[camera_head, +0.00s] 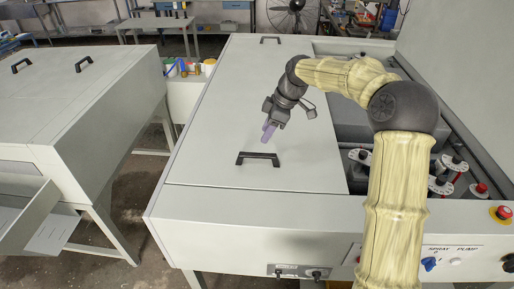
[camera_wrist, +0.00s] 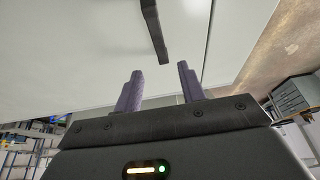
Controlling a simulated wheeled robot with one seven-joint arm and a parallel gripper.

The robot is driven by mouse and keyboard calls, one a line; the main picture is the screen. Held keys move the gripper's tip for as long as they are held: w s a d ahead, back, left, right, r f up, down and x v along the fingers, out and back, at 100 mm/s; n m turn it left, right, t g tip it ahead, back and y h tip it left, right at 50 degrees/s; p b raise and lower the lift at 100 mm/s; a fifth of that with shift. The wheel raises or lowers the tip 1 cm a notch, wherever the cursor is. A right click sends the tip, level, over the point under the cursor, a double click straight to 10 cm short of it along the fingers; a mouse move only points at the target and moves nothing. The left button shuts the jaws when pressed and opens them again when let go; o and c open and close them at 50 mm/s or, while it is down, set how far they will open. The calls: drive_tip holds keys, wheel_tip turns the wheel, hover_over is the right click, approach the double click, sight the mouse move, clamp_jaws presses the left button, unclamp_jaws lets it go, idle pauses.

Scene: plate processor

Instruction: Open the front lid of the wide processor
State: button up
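The wide processor (camera_head: 190,204) is the large pale grey machine in front of me. Its front lid (camera_head: 220,172) lies flat and closed, with a black bar handle (camera_head: 258,158) near its front edge. My gripper (camera_head: 268,132) hangs above the lid, just behind the handle in the head view, with a visible space between them. In the wrist view, my gripper (camera_wrist: 160,88) has its two purple fingers apart with nothing between them. The handle (camera_wrist: 154,30) shows beyond the fingertips there, near the top of the picture, and its upper end is cut off.
A second black handle (camera_head: 271,40) sits at the lid surface's far end. Red-topped parts (camera_head: 481,188) and a control panel (camera_head: 440,255) are at the right. Another pale machine (camera_head: 80,100) stands left across a floor gap. The lid area around the front handle is clear.

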sight(254, 154)
drive_tip(key=p+x, duration=0.1)
drive_tip(key=x, duration=0.7)
drive_tip(key=shift+a+f, duration=0.2)
drive_tip(key=shift+f, duration=0.15)
drive_tip(key=shift+d, duration=0.1)
clamp_jaws()
